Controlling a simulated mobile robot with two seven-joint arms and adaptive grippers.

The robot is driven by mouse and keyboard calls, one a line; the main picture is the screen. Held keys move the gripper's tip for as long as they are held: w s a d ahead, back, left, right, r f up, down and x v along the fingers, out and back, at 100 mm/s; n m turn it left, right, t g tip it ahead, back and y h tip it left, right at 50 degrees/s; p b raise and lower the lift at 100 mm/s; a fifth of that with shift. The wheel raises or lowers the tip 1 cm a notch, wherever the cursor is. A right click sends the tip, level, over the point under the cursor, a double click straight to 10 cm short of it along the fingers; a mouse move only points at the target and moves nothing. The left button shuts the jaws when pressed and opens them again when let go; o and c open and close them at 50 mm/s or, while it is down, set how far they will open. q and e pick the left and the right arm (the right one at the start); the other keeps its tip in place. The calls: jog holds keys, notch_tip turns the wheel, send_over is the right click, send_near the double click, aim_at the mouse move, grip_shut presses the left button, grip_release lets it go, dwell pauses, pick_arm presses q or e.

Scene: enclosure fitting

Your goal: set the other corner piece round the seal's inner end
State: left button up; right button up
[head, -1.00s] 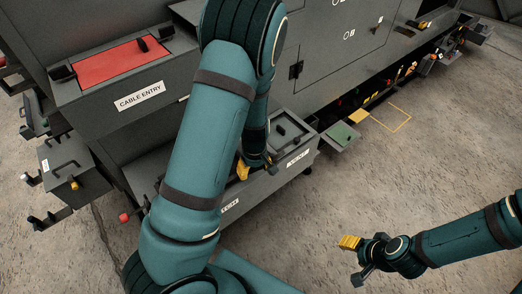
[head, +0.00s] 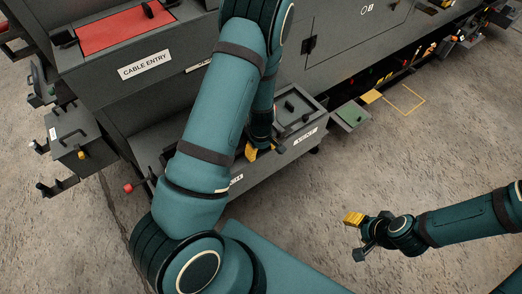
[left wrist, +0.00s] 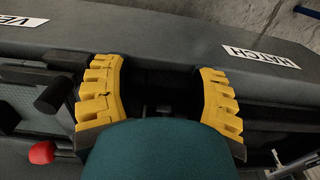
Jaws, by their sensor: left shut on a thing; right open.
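My left gripper (head: 256,152) is at the long grey trough low on the cabinet, partly hidden behind my own arm. In the left wrist view its yellow fingers (left wrist: 160,100) stand apart around something dark, which I cannot make out clearly. The gripper is shut on this dark thing; I cannot tell if it is a corner piece. My right gripper (head: 357,234) is open and empty, above bare floor at the right. I cannot make out the seal, its inner end or a set corner piece in these frames.
A red panel (head: 110,33) lies above the CABLE ENTRY label (head: 145,65). A HATCH label (left wrist: 262,57) is on the trough. A green tray (head: 351,116) juts out beside a yellow floor outline (head: 405,98). A grey box (head: 80,140) stands at left. The front floor is clear.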

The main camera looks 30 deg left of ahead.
pick_arm(q)
jog(key=shift+f, duration=0.15)
jog(key=o, duration=0.8)
jog(key=shift+c, duration=0.2)
